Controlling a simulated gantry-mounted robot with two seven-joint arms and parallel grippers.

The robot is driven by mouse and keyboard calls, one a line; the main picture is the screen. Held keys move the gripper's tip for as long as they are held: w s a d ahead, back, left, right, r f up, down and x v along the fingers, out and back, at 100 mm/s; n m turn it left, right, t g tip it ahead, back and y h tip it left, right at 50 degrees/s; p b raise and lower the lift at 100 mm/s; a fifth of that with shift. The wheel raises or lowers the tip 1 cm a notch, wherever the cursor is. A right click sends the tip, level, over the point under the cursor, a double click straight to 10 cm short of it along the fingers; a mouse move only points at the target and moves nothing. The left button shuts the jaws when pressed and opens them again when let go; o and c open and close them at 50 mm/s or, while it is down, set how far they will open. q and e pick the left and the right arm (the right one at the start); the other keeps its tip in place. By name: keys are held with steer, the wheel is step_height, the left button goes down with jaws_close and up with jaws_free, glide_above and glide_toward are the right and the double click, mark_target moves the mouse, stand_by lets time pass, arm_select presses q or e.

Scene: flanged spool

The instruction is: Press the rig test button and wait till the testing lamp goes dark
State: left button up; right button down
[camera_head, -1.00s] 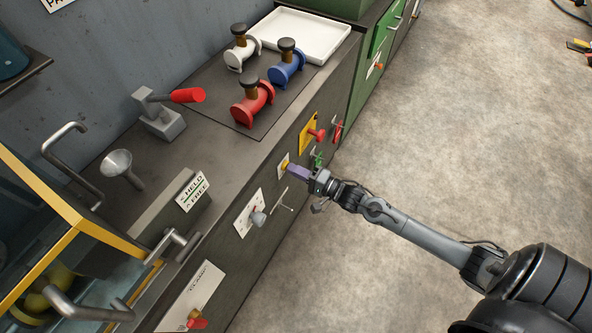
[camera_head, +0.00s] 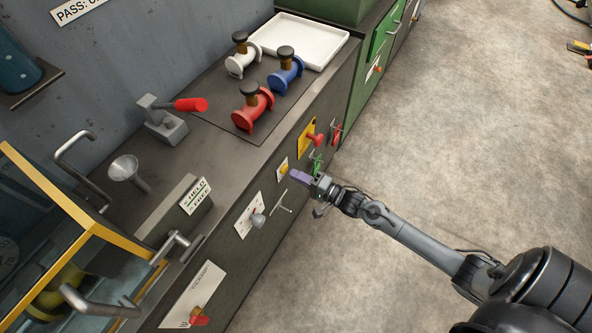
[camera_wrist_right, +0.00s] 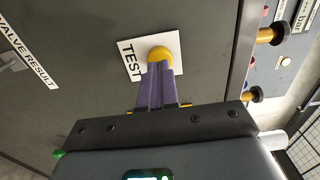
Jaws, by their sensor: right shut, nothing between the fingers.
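The rig test button is a yellow knob (camera_head: 283,169) on a white plate on the bench's front face. In the right wrist view the yellow button (camera_wrist_right: 160,54) sits on a plate marked TEST. My right gripper (camera_head: 295,174) has purple fingers, shut and empty, pointing at the button from the right. In the head view the fingertips look slightly apart from it. In the right wrist view the fingertips (camera_wrist_right: 158,68) overlap the button's lower edge, so the gap cannot be told there. I cannot pick out the testing lamp. My left gripper is not in view.
White, blue and red flanged spools (camera_head: 252,105) stand on the bench top, with a white tray (camera_head: 300,40) behind. Other knobs (camera_head: 257,220) line the front.

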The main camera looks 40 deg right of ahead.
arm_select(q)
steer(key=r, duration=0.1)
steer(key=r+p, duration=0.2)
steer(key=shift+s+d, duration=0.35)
arm_select(e)
steer(key=v, duration=1.1)
steer(key=shift+s+d, duration=0.15)
steer(key=shift+s, duration=0.05)
steer(key=shift+f, duration=0.1)
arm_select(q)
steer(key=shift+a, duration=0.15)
